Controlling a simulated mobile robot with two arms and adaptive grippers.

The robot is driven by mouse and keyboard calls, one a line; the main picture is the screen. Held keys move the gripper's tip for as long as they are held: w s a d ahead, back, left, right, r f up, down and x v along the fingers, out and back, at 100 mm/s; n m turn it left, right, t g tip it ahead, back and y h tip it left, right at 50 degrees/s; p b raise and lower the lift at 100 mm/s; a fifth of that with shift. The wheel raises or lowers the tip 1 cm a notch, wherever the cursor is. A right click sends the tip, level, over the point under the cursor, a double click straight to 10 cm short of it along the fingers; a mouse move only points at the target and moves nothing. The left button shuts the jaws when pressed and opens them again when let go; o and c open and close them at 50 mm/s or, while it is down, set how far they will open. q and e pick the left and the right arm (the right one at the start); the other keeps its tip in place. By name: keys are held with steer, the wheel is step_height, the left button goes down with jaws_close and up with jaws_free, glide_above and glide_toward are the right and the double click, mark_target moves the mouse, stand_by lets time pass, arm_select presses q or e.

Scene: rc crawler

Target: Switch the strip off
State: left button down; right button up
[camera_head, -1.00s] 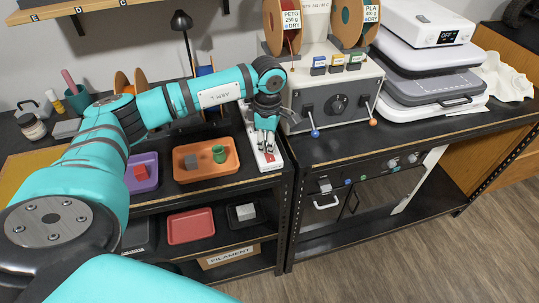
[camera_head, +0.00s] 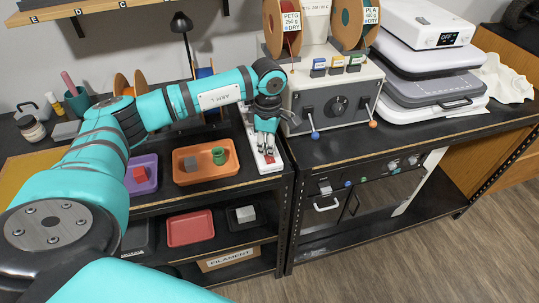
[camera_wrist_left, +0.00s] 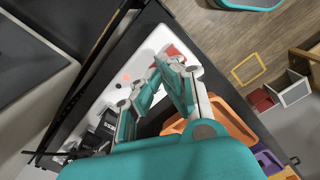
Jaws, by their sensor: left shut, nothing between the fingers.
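The power strip (camera_head: 272,163) is a long white bar lying on the dark bench top, beside the machine with the spools. A red switch (camera_head: 270,156) shows near its front end, and a red patch also shows in the left wrist view (camera_wrist_left: 173,51). My left gripper (camera_head: 266,151) points down over the front part of the strip, with its fingers shut and empty. In the left wrist view the fingertips (camera_wrist_left: 170,62) are close to the red switch; I cannot tell whether they touch it. Black plugs (camera_wrist_left: 104,128) sit on the strip's other end. My right gripper is not in view.
The machine (camera_head: 310,97) with levers stands close on the right. A purple tray (camera_head: 150,185) lies further left.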

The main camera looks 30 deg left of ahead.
arm_select(q)
steer(key=shift+r+p, duration=1.5)
steer(key=shift+r, duration=1.55)
